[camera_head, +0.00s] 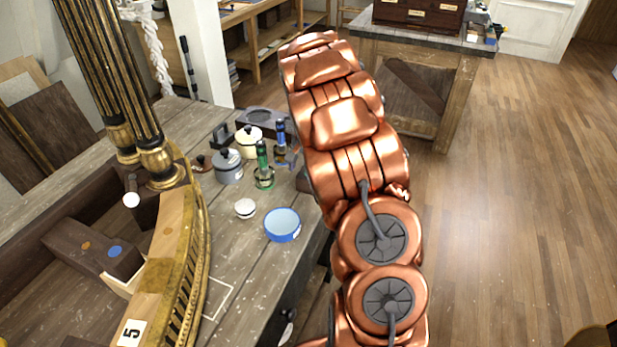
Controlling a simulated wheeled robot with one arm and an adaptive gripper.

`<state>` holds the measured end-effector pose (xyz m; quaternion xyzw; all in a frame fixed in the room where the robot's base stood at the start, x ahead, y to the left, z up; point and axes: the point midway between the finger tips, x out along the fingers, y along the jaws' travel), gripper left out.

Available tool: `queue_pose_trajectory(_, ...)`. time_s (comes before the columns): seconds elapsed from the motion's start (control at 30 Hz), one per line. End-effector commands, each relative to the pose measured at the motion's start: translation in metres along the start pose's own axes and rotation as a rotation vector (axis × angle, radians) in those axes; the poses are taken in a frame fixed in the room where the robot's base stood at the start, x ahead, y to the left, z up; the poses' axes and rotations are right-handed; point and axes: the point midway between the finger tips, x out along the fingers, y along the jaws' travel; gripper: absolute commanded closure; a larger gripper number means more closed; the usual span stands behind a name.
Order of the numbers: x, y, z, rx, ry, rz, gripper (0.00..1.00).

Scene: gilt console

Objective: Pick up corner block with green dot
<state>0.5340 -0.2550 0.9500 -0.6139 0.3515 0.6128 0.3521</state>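No block with a green dot can be made out in the head view. A dark wooden block (72,237) at the lower left bears an orange dot and a blue dot, beside the curved gilt console rail (172,262). The rail carries a white label with a 5. My copper arm crosses the middle of the view and hides part of the workbench and floor. My gripper is not in view, so whether it holds anything is hidden.
The worn grey workbench (235,255) holds a blue bowl (282,226), a small white round item (245,208), lidded pots (228,167), and upright green-handled (263,158) and blue-handled tools (281,135). Gilt columns (112,80) stand left. Wooden floor (510,190) is open at right.

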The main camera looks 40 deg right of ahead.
Motion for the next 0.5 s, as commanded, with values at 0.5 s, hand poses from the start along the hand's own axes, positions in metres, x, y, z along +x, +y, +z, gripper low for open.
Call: queue_pose_trajectory(0.5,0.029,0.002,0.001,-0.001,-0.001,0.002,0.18)
